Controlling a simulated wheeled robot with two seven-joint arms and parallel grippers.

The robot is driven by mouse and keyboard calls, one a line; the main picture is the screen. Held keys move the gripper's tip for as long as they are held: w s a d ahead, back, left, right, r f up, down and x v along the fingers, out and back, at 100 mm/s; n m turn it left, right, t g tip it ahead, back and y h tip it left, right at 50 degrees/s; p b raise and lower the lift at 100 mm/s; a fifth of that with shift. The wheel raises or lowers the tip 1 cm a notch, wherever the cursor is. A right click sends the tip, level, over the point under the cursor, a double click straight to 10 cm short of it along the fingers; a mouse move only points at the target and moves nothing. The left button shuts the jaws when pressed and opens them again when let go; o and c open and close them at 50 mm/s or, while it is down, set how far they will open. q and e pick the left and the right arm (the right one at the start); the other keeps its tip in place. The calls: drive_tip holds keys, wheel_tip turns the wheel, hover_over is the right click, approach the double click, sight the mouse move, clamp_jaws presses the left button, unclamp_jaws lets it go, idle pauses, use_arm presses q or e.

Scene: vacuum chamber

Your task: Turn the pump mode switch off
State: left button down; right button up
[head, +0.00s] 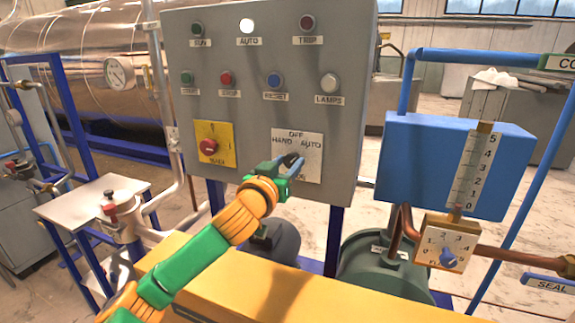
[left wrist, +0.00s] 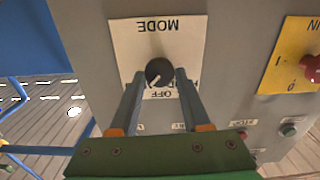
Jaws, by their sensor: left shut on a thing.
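The pump mode switch is a round black knob (left wrist: 157,68) on a white plate (head: 311,172) marked OFF, HAND and AUTO, low on the grey control panel (head: 350,60). In the left wrist view the plate is upside down. The knob's white mark points to the lower left there, on the AUTO side of OFF. My left gripper (head: 291,162) is at the plate, with its two fingers on either side of the knob and shut on it. The fingers partly hide the HAND and AUTO labels in the wrist view. My right gripper is out of view.
The AUTO lamp (head: 246,26) glows white. A red knob on a yellow plate (head: 214,131) sits left of the switch, and several buttons are above. A blue tank (head: 400,150) with a gauge stands right. A yellow surface (head: 250,285) lies below the arm.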

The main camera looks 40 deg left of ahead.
use_arm(q)
drive_tip(key=shift+n, duration=1.1)
drive_tip(key=shift+n+b, duration=0.3)
drive_tip(key=shift+n, duration=0.5)
drive_tip(key=shift+a+n+p, duration=0.15)
drive_tip(key=shift+n+p, duration=0.25)
drive_tip(key=shift+n, duration=1.8)
drive_tip(key=shift+c, duration=1.9)
unclamp_jaws()
drive_tip(key=shift+s, duration=0.15)
